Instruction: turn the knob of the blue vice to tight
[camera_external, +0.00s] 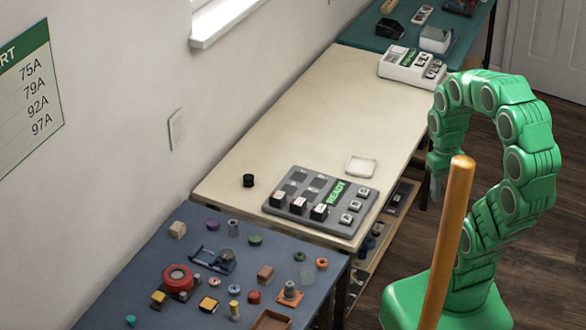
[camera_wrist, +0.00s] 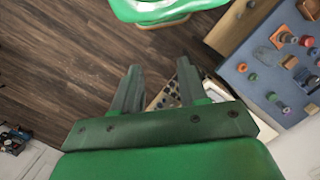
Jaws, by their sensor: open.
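A small blue frame-like object with a dark body, which looks like the blue vice (camera_external: 212,258), sits on the blue bench among small parts in the external view. Its knob is too small to make out, so I cannot tell how it is set. My gripper (camera_external: 438,185) hangs beyond the right edge of the cream table, far from the vice. In the wrist view my gripper (camera_wrist: 158,68) has its two fingers apart with nothing between them. The vice is hard to pick out in that view.
The blue bench (camera_external: 130,270) holds several loose parts, including a red round device (camera_external: 178,281). A grey panel reading READY (camera_external: 322,207) lies on the cream table (camera_external: 290,130). An orange post (camera_external: 449,240) stands before my arm. Wooden floor (camera_wrist: 60,50) lies below the gripper.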

